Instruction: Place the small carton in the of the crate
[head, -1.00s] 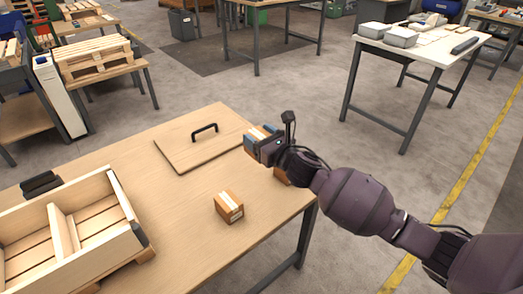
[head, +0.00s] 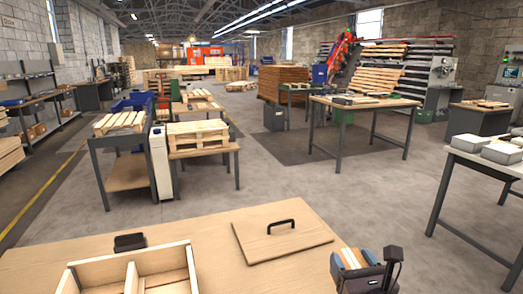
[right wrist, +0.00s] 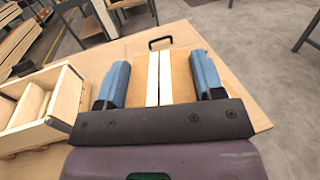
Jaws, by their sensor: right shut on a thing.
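My right gripper (head: 355,262) is shut on a brown carton (head: 349,257) with pale tape along its top, at the near right edge of the table in the head view. In the right wrist view the carton (right wrist: 181,80) sits between the two blue fingers. The wooden crate (head: 178,260), open on top and split by a divider, stands at the lower left, well apart from the gripper; its near part is cut off by the frame. It also shows at the left of the right wrist view (right wrist: 50,118). My left gripper is not in view.
A flat wooden board (head: 260,243) with a black handle (head: 281,225) lies on the table between the crate and my right gripper. A small black object (head: 130,242) is behind the crate. Other benches and pallets stand farther off, across open floor.

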